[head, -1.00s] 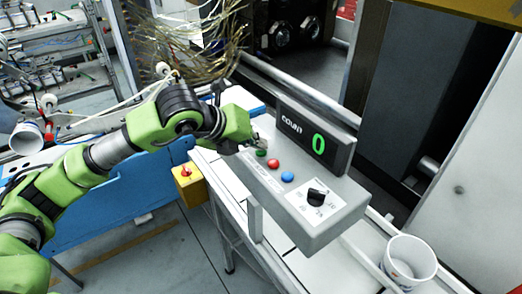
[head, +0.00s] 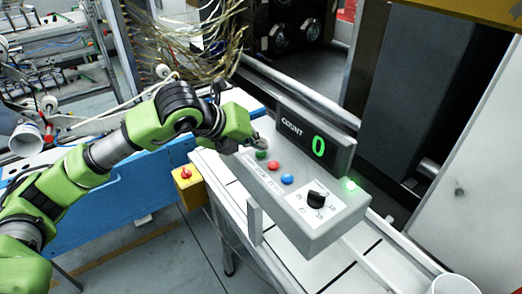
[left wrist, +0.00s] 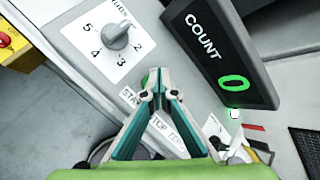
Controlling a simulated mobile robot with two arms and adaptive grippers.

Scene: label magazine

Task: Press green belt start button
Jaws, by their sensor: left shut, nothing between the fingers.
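The green start button (head: 261,155) sits at the far left end of the grey control box (head: 325,236), beside the red button (head: 272,166). My left gripper (head: 254,144) is just above and beside the green button. In the left wrist view its fingers (left wrist: 160,76) are shut at the tips with nothing between them. A sliver of the green button (left wrist: 145,80) shows beside the fingertips there; the rest is hidden. I cannot tell whether they touch. My right gripper is not in view.
The box carries a blue button (head: 287,179), a black dial (head: 317,195), a lit green lamp (head: 350,184) and a display (head: 316,140) reading COUNT 0. A white cup (head: 455,285) stands at the lower right. A yellow box (head: 188,184) with a red knob is left.

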